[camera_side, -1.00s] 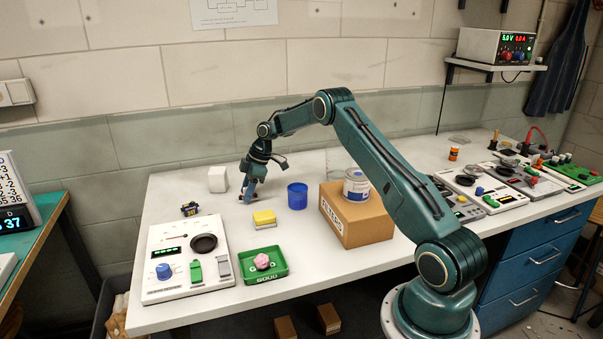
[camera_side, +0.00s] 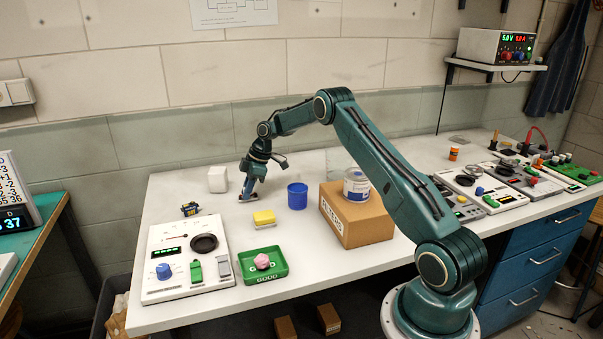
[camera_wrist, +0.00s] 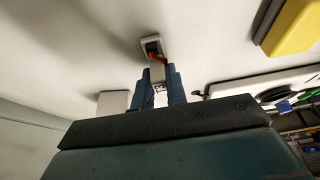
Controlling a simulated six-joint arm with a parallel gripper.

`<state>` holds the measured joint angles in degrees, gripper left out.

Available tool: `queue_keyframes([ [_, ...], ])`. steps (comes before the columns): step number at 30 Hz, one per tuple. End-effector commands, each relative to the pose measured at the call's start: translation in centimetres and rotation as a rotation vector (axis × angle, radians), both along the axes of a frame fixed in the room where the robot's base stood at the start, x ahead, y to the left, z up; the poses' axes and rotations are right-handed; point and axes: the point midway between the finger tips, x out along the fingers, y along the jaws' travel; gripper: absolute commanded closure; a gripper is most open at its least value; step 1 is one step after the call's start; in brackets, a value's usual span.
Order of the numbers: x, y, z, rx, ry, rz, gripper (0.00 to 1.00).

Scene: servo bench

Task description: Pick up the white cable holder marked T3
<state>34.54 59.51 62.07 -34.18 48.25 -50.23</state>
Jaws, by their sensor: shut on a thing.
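The white cable holder (camera_wrist: 154,43) shows in the wrist view as a narrow pale piece with a dark slot and an orange-red part in it. Its near end runs down between the fingers of my gripper (camera_wrist: 160,88), which are shut on it. A small dark mark shows on white between the fingers, too small to read. In the side view my gripper (camera_side: 247,195) points down at the bench top beside the white block, and the fingers mostly hide the holder there. I cannot tell whether the holder touches the bench.
A white block (camera_side: 217,179) stands just left of my gripper. A small dark servo (camera_side: 190,209), a yellow-topped block (camera_side: 264,218) and a blue cup (camera_side: 297,196) are nearby. A green tray (camera_side: 284,270), a white control panel (camera_side: 162,293) and a cardboard box (camera_side: 367,228) stand further off.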

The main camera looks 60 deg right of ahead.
Motion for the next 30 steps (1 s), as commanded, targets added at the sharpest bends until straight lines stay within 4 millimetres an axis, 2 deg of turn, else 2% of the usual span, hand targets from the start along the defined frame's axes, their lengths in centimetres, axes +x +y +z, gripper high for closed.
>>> queue_keyframes([
  [8,0.1,-0.1,2.5,-0.003,-0.004,0.000,1.00],
  [21,0.1,-0.1,8.7,-0.002,-0.004,-0.001,1.00],
  [30,0.0,0.0,9.9,0.000,-0.001,0.000,1.00],
])
